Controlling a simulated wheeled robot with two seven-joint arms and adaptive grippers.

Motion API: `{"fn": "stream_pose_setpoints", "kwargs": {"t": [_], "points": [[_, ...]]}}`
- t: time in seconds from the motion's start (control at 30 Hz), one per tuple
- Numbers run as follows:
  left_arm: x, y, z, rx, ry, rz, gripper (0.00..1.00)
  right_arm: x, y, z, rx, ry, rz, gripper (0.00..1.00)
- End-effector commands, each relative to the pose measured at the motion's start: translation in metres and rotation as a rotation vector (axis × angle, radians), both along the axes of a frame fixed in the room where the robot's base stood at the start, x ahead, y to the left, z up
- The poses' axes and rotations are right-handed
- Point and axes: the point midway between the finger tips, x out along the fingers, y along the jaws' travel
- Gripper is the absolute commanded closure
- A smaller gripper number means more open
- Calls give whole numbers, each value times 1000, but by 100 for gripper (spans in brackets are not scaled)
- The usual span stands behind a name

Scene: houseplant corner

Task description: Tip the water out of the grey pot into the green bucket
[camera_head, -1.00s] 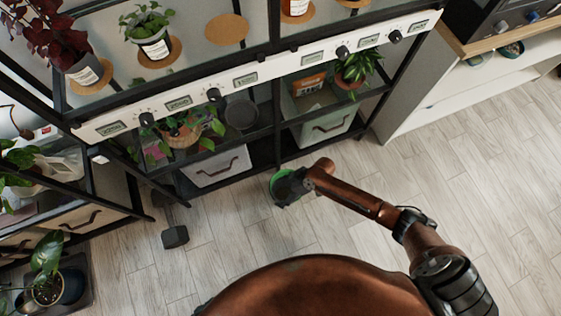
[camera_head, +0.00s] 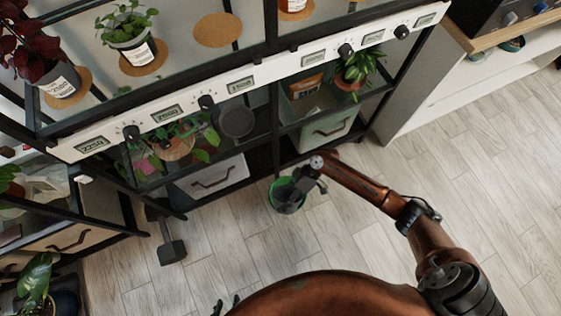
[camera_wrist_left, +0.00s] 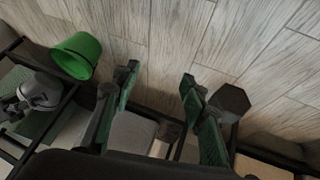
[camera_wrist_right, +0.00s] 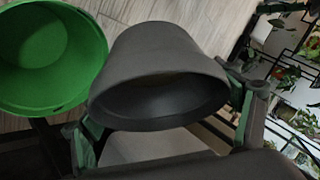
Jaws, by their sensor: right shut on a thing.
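The grey pot (camera_wrist_right: 160,65) is between the fingers of my right gripper (camera_wrist_right: 165,112), which is shut on it. Its dark mouth faces the right wrist camera; I cannot make out water in it. The green bucket (camera_wrist_right: 45,60) is beside the pot in that view. In the head view the right gripper (camera_head: 308,182) is at the bucket (camera_head: 271,198), where the pot looks dark against the bucket's opening.
A black-framed shelf (camera_head: 278,110) with plants stands behind the bucket. A grey storage box (camera_head: 212,178) sits on its low level. A dark block (camera_head: 172,252) is on the floor to the left. Light wood floor (camera_head: 400,180) is clear to the right.

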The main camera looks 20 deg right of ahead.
Motion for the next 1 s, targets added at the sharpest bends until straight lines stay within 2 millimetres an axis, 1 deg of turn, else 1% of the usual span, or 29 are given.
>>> {"fn": "stream_pose_setpoints", "kwargs": {"t": [0.03, 0.1, 0.5, 0.7, 1.0], "points": [[-2, 1, -7, 4, -8, 0, 60, 1, 0, -1, 14, 22, -2, 56], [-2, 3, -14, 10, -27, -1, 60, 1, 0, 1, 34, 55, -2, 56], [-7, 12, -46, 27, -165, -15, 60, 5, -3, 14, 150, 244, -2, 56], [-11, 14, -55, 26, -230, -27, 60, 7, -4, 22, 202, 325, -1, 56], [-12, 14, -56, 22, -265, -34, 60, 9, -5, 28, 226, 363, 0, 56]]}}
